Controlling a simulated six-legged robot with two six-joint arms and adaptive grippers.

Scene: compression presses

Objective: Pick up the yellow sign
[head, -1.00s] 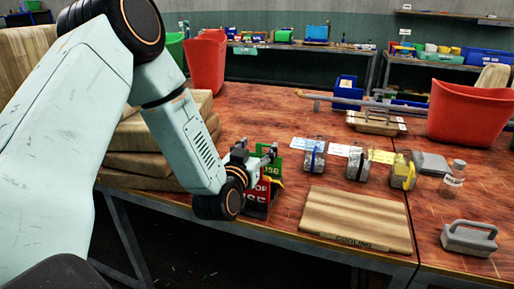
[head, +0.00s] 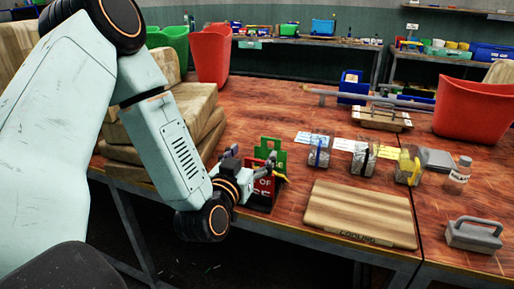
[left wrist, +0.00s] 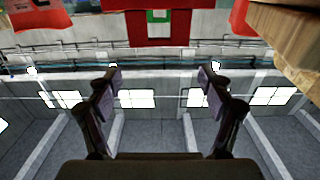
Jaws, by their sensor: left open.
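A red sign with white letters (head: 264,191) and a green sign (head: 277,149) behind it stand near the table's front edge in the head view. A small sliver of yellow shows beside them at the right; I cannot tell whether it is a yellow sign. My left gripper (head: 252,161) is open and empty, just left of and in front of the signs, partly covering them. In the left wrist view the open fingers (left wrist: 160,75) have nothing between them. A red surface with a small green and white patch (left wrist: 160,28) shows beyond them at the top. My right gripper is out of view.
A wooden board (head: 360,212) lies right of the signs. Several small clamped blocks with paper cards, including a yellow card (head: 388,153), stand behind it. A grey handled block (head: 474,235) and a bottle (head: 460,174) are farther right. Stacked wooden slabs (head: 150,136) stand left.

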